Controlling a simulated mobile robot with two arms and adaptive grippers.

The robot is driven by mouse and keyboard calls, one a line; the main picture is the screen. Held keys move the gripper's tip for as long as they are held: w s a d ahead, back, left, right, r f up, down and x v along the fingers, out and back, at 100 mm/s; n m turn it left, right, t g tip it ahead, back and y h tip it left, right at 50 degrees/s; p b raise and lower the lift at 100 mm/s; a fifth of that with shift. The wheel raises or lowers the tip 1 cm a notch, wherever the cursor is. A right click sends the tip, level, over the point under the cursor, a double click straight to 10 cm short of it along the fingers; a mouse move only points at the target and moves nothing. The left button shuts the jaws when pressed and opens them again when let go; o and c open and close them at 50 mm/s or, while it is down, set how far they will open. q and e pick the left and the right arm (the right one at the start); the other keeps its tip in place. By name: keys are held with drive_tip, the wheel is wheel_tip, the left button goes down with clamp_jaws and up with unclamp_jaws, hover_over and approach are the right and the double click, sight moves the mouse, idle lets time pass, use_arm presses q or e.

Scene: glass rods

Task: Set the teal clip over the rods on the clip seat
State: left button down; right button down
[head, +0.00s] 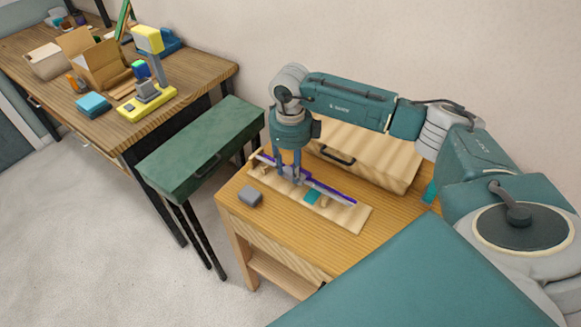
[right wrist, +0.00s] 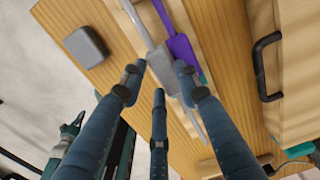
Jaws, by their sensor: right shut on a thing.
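My right gripper (head: 290,177) points down over a pale wooden board (head: 346,217). In the right wrist view it (right wrist: 160,77) is shut on the wide grey grip of a grey rod (right wrist: 191,120). A purple rod (head: 337,197) lies along the board beside the grey one; its wide purple part (right wrist: 182,50) is close to the grey grip. I cannot tell whether the rods touch. A small teal piece, which looks like the clip (head: 312,197), is on the board at the front, right of the gripper. The fingers hide part of the rods. My left gripper is not in view.
A grey block (head: 250,197) lies on the wooden table (head: 232,195) left of the board. A wooden drawer box with a dark handle (head: 337,156) stands behind it. A green cabinet (head: 205,145) and a cluttered workbench (head: 185,85) are to the left.

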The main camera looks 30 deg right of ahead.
drive_tip(key=shift+f+b, duration=0.5)
drive_tip(key=shift+f, duration=0.1)
idle(0.3)
drive_tip(key=c, duration=1.2)
unclamp_jaws()
wheel_tip(320, 180, up, 12)
drive_tip(key=shift+s+r, duration=0.1)
drive_tip(key=shift+s, duration=0.05)
